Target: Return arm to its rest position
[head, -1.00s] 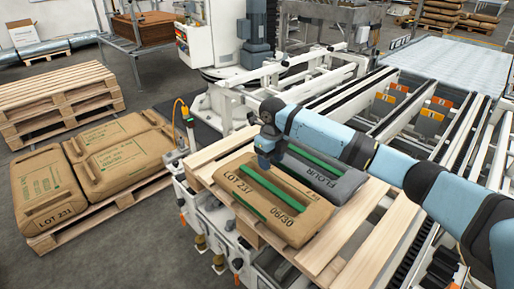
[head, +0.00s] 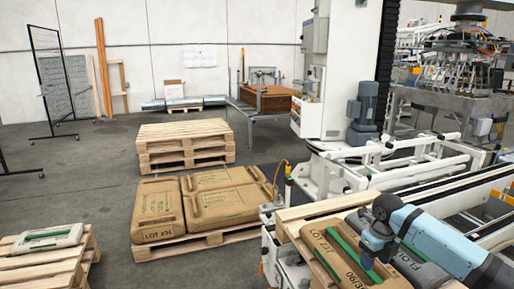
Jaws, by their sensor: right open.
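My right arm, light blue and dark grey, comes in from the right edge. Its right gripper (head: 373,256) is at the lower right, over the adjoining edges of two sacks on a wooden pallet (head: 310,212). It is open, with no sack lifted in it; whether its fingertips touch a sack I cannot tell. The brown sack (head: 325,255) has a green stripe and printed lettering. The grey flour sack (head: 408,262) is mostly hidden behind my arm. My left gripper is not in view.
Brown sacks (head: 225,198) lie on a low pallet at centre. Empty stacked pallets (head: 185,145) stand behind them. A pale sack (head: 48,238) lies on a pallet at lower left. White machine frames fill the right side. Grey floor at left is open.

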